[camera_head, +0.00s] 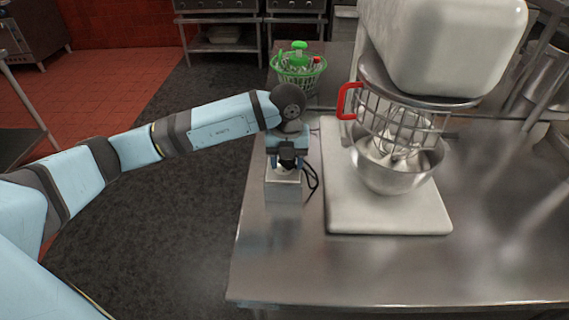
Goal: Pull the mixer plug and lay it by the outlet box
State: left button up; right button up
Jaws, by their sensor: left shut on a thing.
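The outlet box (284,188) is a small grey box on the steel table, left of the mixer. My left gripper (287,165) points down over the top of the box and is shut on the black plug (287,155). The plug sits right at the top of the box; I cannot tell whether it is still in the socket. A black cord (312,178) loops from it to the right of the box. The mixer (440,45) is large and cream-white, with a wire guard and a steel bowl (398,170) on a pale base. My right gripper is not in view.
A green basket (299,75) with utensils stands behind my left gripper. The mixer's pale base (388,218) lies close to the right of the box. The steel table (285,255) is clear in front of the box, and its left edge is near.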

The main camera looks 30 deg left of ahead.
pick_arm(q)
jog(key=shift+r+p, duration=1.6)
jog(key=shift+r, duration=1.35)
